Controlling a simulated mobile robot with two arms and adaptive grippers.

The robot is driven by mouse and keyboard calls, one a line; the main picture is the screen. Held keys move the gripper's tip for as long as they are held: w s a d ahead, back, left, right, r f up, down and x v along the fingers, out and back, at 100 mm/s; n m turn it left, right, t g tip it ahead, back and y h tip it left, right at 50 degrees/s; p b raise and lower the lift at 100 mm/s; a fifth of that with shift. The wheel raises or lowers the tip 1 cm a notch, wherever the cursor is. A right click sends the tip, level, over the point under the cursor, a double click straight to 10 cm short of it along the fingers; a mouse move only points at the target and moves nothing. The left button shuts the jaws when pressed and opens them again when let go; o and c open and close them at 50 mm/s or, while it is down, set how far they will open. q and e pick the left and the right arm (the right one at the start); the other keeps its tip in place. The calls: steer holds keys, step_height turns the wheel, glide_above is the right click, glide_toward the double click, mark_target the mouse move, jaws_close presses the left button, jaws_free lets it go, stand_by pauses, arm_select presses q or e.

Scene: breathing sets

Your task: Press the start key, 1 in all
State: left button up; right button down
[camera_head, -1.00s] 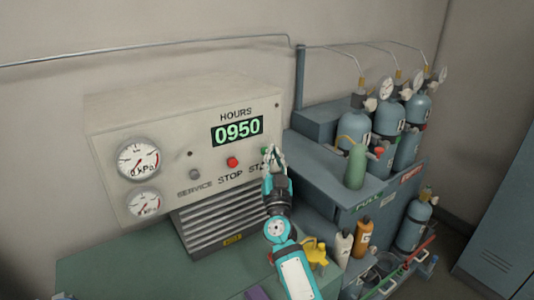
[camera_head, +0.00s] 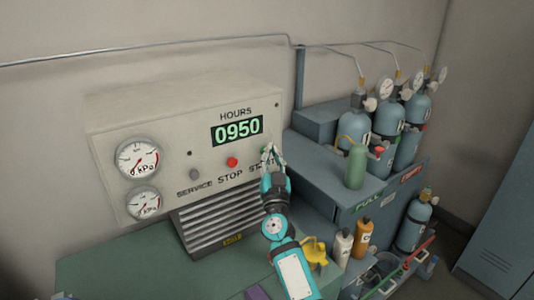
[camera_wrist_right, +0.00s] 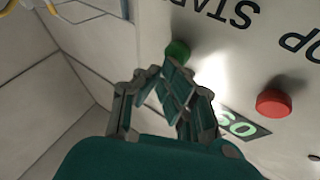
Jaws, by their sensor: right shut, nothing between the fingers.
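The start key is a green round button (camera_wrist_right: 178,50) on the face of the grey console (camera_head: 150,110), beside the START lettering in the right wrist view. In the head view my right gripper (camera_head: 269,150) covers most or all of it. My right gripper also shows in the right wrist view (camera_wrist_right: 174,72), shut and empty, with its fingertips at the edge of the green button. I cannot tell whether they touch it. The red stop button (camera_head: 232,162) sits to the left of the gripper. My left gripper cannot be made out.
The display (camera_head: 237,130) reads 0950 under HOURS. A grey service button (camera_head: 194,174) and two gauges (camera_head: 138,160) are further left. Gas cylinders (camera_head: 388,117) stand on the right. A yellow can (camera_head: 315,252) and bottles (camera_head: 363,238) stand near my right forearm.

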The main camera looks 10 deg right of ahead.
steer(key=shift+w+a, duration=0.15)
steer(key=shift+w, duration=0.2)
stand_by(0.4)
steer(key=shift+s, duration=0.15)
stand_by(0.3)
steer(key=shift+s+d+f+p, duration=0.1)
steer(key=shift+s+d+p, duration=0.25)
steer(key=shift+s+p, duration=0.4)
steer(key=s+p, duration=0.1)
steer(key=s+d+p, duration=0.1)
steer(key=s, duration=0.2)
steer(key=shift+s+d+p, duration=0.35)
steer(key=shift+s+p, duration=0.05)
stand_by(0.3)
